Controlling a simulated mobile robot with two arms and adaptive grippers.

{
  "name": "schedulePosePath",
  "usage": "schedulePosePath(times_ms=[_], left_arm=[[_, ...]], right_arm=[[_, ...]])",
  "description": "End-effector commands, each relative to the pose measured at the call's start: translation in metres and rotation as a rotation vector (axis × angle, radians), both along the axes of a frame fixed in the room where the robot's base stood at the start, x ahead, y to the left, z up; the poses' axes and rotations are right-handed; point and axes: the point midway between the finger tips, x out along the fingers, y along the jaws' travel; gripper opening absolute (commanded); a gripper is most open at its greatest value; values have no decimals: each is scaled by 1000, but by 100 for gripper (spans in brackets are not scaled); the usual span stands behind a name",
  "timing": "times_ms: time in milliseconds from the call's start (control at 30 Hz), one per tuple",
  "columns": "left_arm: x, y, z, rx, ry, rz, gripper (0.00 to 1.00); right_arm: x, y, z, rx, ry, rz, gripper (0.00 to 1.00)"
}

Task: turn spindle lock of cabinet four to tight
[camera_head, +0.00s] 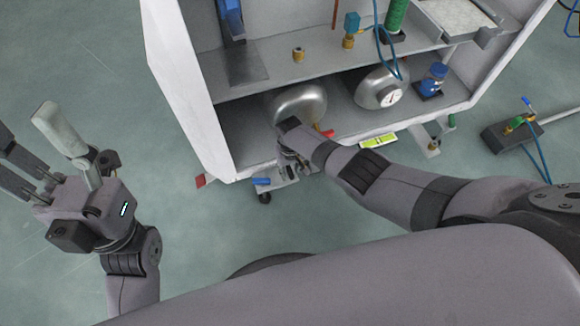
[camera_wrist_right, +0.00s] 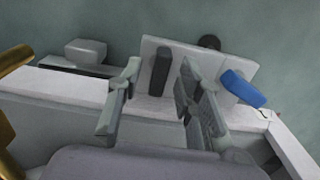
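A light plate (camera_wrist_right: 195,52) sticks out from the cabinet's front bottom edge. In the right wrist view it carries a dark upright bar (camera_wrist_right: 160,72) and a blue handle (camera_wrist_right: 243,88); I cannot tell for certain which is the spindle lock. The blue handle also shows in the head view (camera_head: 262,181). My right gripper (camera_wrist_right: 160,85) is open, its fingers on either side of the dark bar, with visible gaps; the blue handle is outside the right finger. In the head view my right gripper (camera_head: 291,160) partly hides the plate. My left gripper (camera_head: 30,135) is open and empty, away from the cabinet.
The white cabinet (camera_head: 180,85) holds two metal tanks (camera_head: 298,103) (camera_head: 372,90) on its lower shelf. A red handle (camera_head: 328,133) is close to my right gripper. Another bracket (camera_head: 428,137) sits further right. The floor at left is free.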

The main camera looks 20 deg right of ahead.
Motion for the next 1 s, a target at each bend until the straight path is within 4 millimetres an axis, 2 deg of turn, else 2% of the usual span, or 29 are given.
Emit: schedulePosePath(times_ms=[167, 367, 800, 1000], left_arm=[[0, 0, 0, 0, 2, -1, 58], [0, -1, -1, 1, 4, -2, 58], [0, -1, -1, 2, 5, -2, 58], [0, -1, -2, 2, 6, -2, 58]], right_arm=[[1, 0, 6, 2, -1, 1, 33], [0, -1, 26, 1, -3, 1, 33], [1, 0, 99, 1, -3, 0, 33], [0, 0, 117, 0, 0, 0, 33]])
